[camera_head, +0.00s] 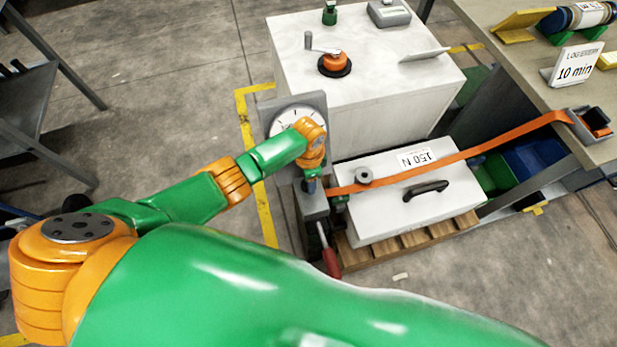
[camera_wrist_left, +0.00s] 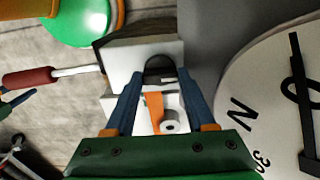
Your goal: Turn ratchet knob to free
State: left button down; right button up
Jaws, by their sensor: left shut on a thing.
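My left gripper (camera_head: 311,184) reaches down to the grey ratchet body (camera_head: 313,206) beside the dial. In the left wrist view, the blue fingers of the left gripper (camera_wrist_left: 159,76) are closed on a small dark knob (camera_wrist_left: 158,66) on the pale ratchet block (camera_wrist_left: 125,53). The fingers cover its sides, so its turn position cannot be told. A lever with a red handle (camera_head: 331,262) sticks out below the ratchet; the red handle (camera_wrist_left: 30,77) also shows at left in the wrist view. An orange strap (camera_head: 455,157) runs from the ratchet towards the bench.
A round dial (camera_head: 283,122) stands close behind the gripper. A white box marked 150 N (camera_head: 436,205) lies on a wooden pallet to the right. A white cabinet (camera_head: 385,115) stands behind, and a bench (camera_head: 520,75) is at far right.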

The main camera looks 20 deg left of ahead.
dwell(0.5)
pick_arm(q)
jog(key=shift+c, duration=1.2)
grip_release()
